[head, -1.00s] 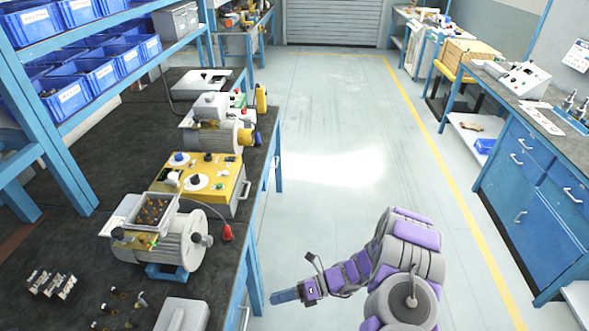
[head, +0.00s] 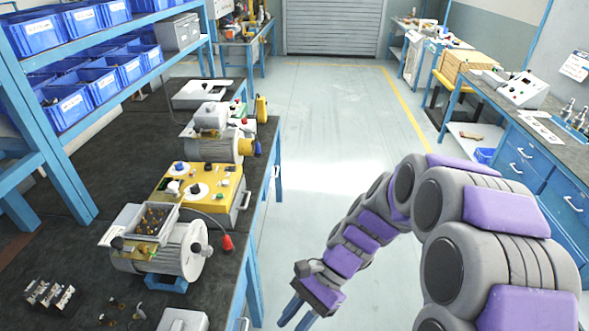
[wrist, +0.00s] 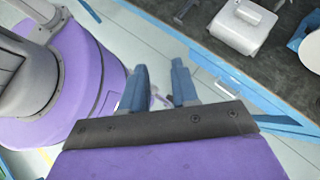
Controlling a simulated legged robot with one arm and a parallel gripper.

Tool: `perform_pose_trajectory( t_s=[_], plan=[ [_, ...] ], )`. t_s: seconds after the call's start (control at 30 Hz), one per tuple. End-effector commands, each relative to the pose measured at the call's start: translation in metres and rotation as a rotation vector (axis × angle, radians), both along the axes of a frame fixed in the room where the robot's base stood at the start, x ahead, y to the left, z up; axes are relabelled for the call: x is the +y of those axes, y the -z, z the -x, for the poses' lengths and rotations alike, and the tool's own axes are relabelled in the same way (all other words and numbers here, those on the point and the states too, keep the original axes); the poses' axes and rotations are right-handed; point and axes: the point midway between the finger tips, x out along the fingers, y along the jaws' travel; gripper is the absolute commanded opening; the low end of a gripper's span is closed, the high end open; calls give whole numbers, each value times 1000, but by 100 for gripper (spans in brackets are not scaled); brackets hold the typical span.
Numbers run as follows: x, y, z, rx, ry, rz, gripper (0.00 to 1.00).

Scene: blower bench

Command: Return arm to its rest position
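My gripper (head: 297,314) hangs low over the floor, to the right of the workbench's front edge in the head view. Its two blue fingers stand apart with nothing between them. In the wrist view the open fingers (wrist: 159,88) show floor between them. My purple and grey arm bends from the lower right of the head view down to the gripper and touches nothing I can see.
The dark workbench (head: 215,240) on the left holds a grey motor (head: 172,250), a yellow control box (head: 205,187) and another motor (head: 228,140). A blue drawer bench (head: 520,160) stands at right. The aisle floor (head: 320,130) between them is clear.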

Motion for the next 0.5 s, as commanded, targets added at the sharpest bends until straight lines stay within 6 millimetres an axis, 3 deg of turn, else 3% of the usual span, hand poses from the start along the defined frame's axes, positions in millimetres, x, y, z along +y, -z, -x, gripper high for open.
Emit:
perform_pose_trajectory(
  t_s=[0.5],
  plan=[
    [-72, -49, 76, -438, -459, 138, 29]
  ],
)
